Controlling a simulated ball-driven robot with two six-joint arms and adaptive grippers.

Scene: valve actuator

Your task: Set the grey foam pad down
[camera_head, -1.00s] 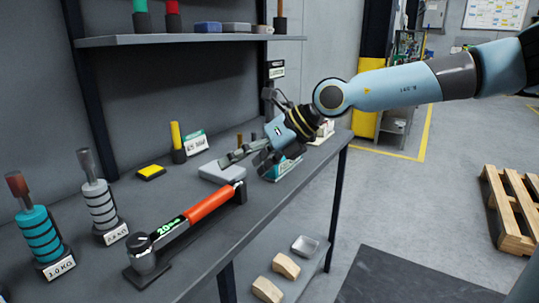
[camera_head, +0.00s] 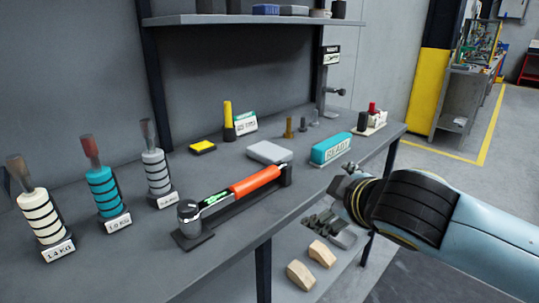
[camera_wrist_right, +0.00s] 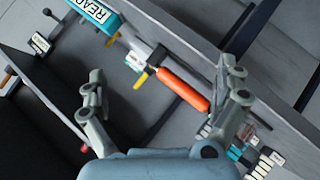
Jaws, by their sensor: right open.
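The grey foam pad appears to be the light grey flat block (camera_head: 269,152) lying on the bench top in the head view, behind the orange-handled tool. I cannot clearly pick it out in the right wrist view. My right gripper (camera_head: 336,196) is at the bench's front edge, to the right of the pad and apart from it. In the right wrist view its two fingers (camera_wrist_right: 165,88) are spread wide with nothing between them. My left gripper is not in view.
A torque wrench with an orange handle (camera_head: 255,181) lies on its stand in front of the pad. A teal READY block (camera_head: 331,149), a yellow-topped black block (camera_head: 203,147) and weighted handles stand around. Wooden blocks (camera_head: 301,275) lie on the lower shelf.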

